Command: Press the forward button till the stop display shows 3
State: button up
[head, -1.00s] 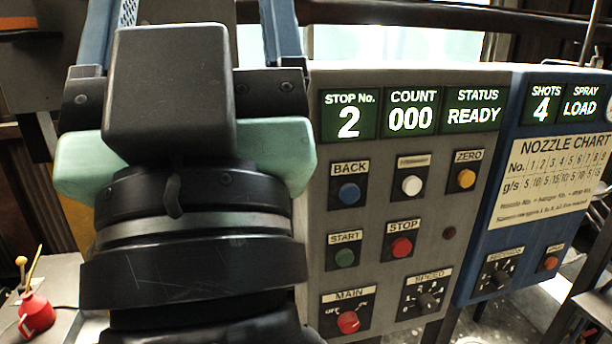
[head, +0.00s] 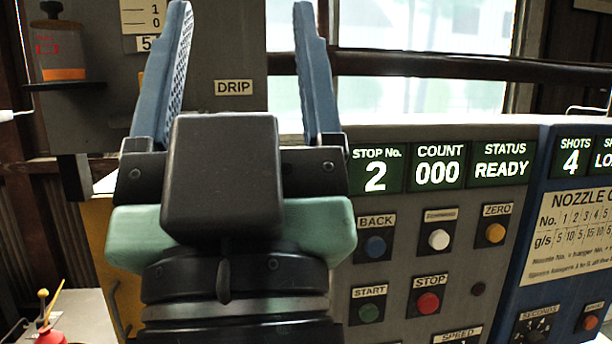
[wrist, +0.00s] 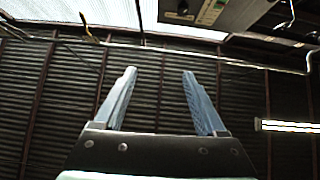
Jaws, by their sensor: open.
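The stop display (head: 376,170) at the top left of the grey control panel (head: 400,285) reads 2 in the head view. The white button (head: 438,239), with a small blurred label above it, sits between the blue BACK button (head: 375,246) and the yellow ZERO button (head: 495,233). My gripper (head: 240,20) is open and empty, its blue fingers pointing up, left of the panel's buttons and apart from them. In the wrist view my gripper (wrist: 160,75) shows two spread fingers with nothing between them.
The count display (head: 438,172) reads 000 and the status display (head: 502,168) reads READY. The green START button (head: 368,313) and red STOP button (head: 428,302) lie below. A blue nozzle panel (head: 575,245) adjoins at right.

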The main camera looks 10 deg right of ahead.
grip_shut()
dwell(0.5)
dwell(1.4)
